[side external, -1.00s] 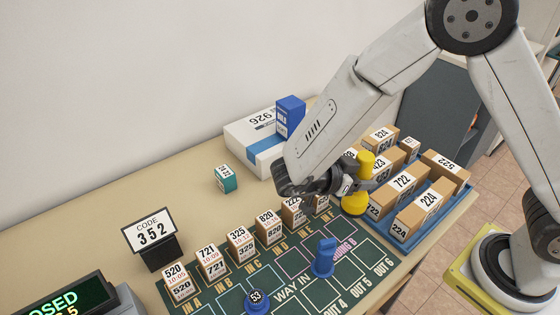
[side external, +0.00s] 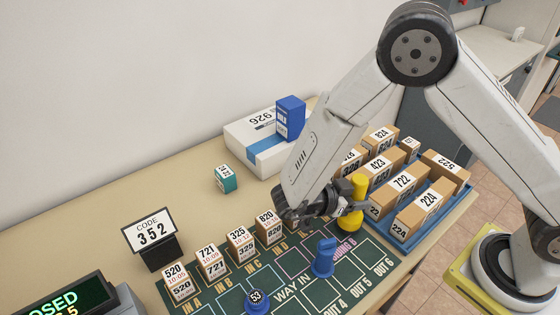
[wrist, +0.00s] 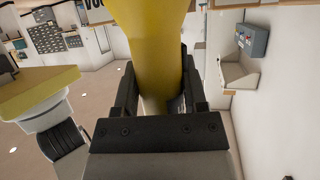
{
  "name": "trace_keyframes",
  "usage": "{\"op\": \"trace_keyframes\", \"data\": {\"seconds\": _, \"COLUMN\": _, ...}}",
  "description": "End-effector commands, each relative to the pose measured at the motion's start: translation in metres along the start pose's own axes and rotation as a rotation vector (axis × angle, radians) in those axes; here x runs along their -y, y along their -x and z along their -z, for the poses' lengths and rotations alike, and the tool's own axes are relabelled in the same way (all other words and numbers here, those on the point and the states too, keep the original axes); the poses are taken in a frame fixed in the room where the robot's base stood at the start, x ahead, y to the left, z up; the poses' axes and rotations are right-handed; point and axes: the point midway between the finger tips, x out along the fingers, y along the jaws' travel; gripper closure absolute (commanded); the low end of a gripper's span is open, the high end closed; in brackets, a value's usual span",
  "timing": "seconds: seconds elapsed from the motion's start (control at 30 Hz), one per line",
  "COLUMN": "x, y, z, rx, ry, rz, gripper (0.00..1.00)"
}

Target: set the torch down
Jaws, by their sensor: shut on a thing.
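The yellow torch (side external: 357,188) is upright in my gripper (side external: 345,203), at the right end of the row of numbered boxes in the side external view. My gripper is shut on it. In the wrist view the torch (wrist: 153,55) stands between the two dark fingers (wrist: 158,95) and its ends are out of frame. In the side view its lower end is close above the mat's back right part; I cannot tell whether it touches.
A blue tray (side external: 458,202) of numbered cartons stands right behind the torch. Small numbered boxes (side external: 241,243) line the green mat (side external: 215,290). A blue piece (side external: 324,258) stands on the mat in front. A white box (side external: 250,150) lies behind.

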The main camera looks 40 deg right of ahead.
Motion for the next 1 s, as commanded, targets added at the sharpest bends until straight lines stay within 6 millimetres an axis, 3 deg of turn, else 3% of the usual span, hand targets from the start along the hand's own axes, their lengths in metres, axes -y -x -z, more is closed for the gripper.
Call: {"op": "trace_keyframes", "data": {"seconds": 1.0, "x": 0.0001, "y": -0.0035, "z": -0.0088, "rx": 0.000, "ry": 0.000, "rz": 0.000, "gripper": 1.00}}
